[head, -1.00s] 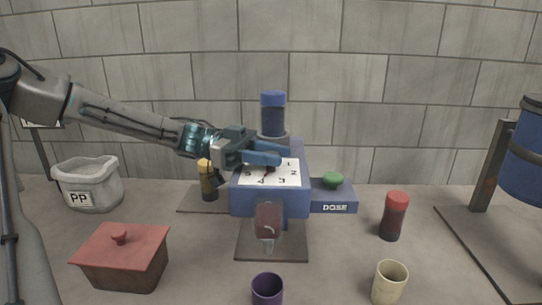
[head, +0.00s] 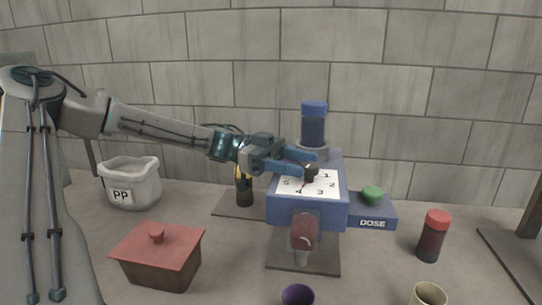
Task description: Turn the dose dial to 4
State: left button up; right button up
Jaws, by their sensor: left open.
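The blue dispenser (head: 285,213) stands at mid-table with a white numbered dial face (head: 310,190) tilted up on top. A dark knob (head: 310,171) sits on the face. A thin reddish pointer seems to run from it toward the lower left, near the 4, but it is too small to be sure. My left gripper (head: 310,163) is open, its blue fingers at the knob from the left and hiding the face's upper left. I cannot tell whether they touch the knob. My right gripper is not in view.
A green button (head: 372,194) sits on the blue DOSE box (head: 374,214) to the right. A dark red spout (head: 304,231) is at the dispenser's front. A red-lidded box (head: 160,257), a white PP bin (head: 131,183), a red-capped shaker (head: 433,236) and two cups stand around.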

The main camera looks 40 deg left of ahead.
pick_arm(q)
jog(key=v, duration=0.8)
jog(key=shift+p, duration=0.3)
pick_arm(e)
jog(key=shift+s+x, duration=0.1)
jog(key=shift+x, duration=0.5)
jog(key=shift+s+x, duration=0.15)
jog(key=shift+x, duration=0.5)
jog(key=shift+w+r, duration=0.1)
